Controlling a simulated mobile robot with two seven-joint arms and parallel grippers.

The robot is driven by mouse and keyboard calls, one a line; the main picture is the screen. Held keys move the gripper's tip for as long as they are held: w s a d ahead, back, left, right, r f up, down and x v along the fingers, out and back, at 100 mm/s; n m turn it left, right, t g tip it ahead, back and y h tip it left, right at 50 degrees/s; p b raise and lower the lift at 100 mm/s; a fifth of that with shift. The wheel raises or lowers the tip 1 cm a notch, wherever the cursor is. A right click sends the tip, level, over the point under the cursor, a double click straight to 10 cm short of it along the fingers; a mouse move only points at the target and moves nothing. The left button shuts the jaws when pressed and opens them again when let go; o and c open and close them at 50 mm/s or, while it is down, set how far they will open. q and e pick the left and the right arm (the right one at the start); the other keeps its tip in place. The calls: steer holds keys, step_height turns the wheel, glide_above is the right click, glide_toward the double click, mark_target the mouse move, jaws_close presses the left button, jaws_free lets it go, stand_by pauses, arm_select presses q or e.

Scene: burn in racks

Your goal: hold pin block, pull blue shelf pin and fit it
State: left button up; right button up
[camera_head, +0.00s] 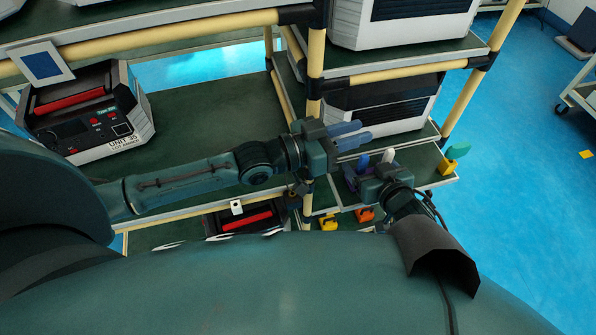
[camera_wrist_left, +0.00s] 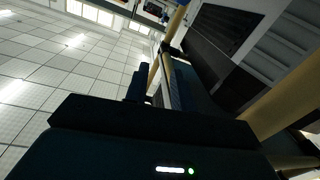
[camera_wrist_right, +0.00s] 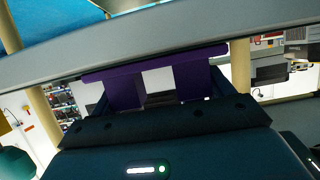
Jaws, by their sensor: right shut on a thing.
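My left gripper (camera_head: 352,134) reaches in from the left, beside the yellow rack post. Its two blue fingers stand apart with nothing seen between them. They also show apart in the left wrist view (camera_wrist_left: 157,85). My right gripper (camera_head: 358,178) is lower, at the front shelf edge, shut on a purple block (camera_wrist_right: 125,86), probably the pin block. The block shows as a bar with two legs in the right wrist view and as a dark purple patch (camera_head: 349,180) in the head view. A small blue upright piece (camera_head: 363,161) shows near the right gripper; I cannot tell whether it is the pin.
A white upright piece (camera_head: 388,156) is by the right gripper. Unit 35 (camera_head: 100,115) stands on the left shelf. The yellow rack post (camera_head: 316,60) rises beside my left gripper.

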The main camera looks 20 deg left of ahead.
mark_target(360, 160)
arm_select(q)
steer(key=s+a+f+m+g+h, duration=0.1)
steer(key=s+a+f+m, duration=0.2)
steer(key=s+a+f, duration=0.45)
steer(key=x, duration=0.8)
steer(key=f+x, duration=0.1)
steer(key=x, duration=0.3)
steer(key=shift+w+a, duration=0.2)
jaws_close()
